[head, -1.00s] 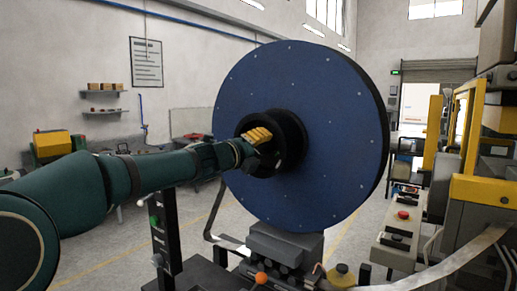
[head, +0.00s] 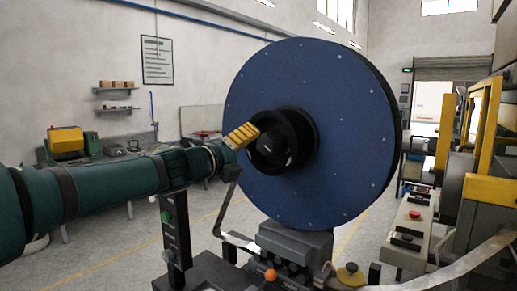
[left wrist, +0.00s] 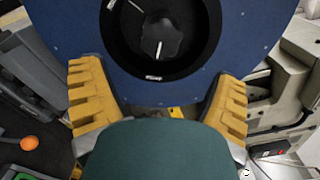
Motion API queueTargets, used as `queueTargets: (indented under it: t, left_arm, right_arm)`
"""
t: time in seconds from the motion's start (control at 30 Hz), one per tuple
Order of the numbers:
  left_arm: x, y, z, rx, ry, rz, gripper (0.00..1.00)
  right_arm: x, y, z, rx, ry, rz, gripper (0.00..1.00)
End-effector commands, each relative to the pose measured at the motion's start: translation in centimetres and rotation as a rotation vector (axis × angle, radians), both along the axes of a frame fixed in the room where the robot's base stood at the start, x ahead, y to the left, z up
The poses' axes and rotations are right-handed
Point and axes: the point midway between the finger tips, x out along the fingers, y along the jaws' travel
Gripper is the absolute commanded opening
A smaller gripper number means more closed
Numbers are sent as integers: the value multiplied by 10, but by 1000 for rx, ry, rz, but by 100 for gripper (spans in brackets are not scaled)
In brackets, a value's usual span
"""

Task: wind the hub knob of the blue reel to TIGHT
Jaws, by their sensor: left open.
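The blue reel (head: 345,110) stands upright in the middle of the head view. Its black hub ring (head: 305,125) surrounds a recess with the dark hub knob (head: 272,155) inside. In the left wrist view the knob (left wrist: 172,38) carries a white mark pointing down, roughly towards a small white label on the ring's lower part. I cannot read the lettering. My left gripper (head: 247,134) is in front of the hub, at its left, clear of the knob. In the left wrist view its yellow fingers (left wrist: 157,95) are wide apart with nothing between them. My right gripper is out of view.
A machine stand (head: 295,243) with an orange knob (head: 270,275) is below the reel. A dark control post (head: 176,235) stands left of it. Yellow-framed machinery (head: 485,135) and a console with a red button (head: 414,214) are at the right. Open floor lies behind.

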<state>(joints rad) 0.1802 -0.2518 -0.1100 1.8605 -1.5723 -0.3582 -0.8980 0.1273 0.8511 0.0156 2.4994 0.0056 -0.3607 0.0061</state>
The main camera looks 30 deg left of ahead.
Motion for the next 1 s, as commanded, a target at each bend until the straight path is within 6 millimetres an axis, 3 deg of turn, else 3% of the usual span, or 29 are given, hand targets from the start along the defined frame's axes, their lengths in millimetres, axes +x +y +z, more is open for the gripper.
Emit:
queueTargets:
  t: [0.1, 0.3, 1.0]
  left_arm:
    - [-16, 2, 0, 1, -1, 1, 88]
    - [-27, 2, 0, 0, 0, 0, 88]
    - [-27, 2, 0, 0, 0, 0, 88]
  right_arm:
    - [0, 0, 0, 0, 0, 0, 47]
    - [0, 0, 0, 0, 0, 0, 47]
    - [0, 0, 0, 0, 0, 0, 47]
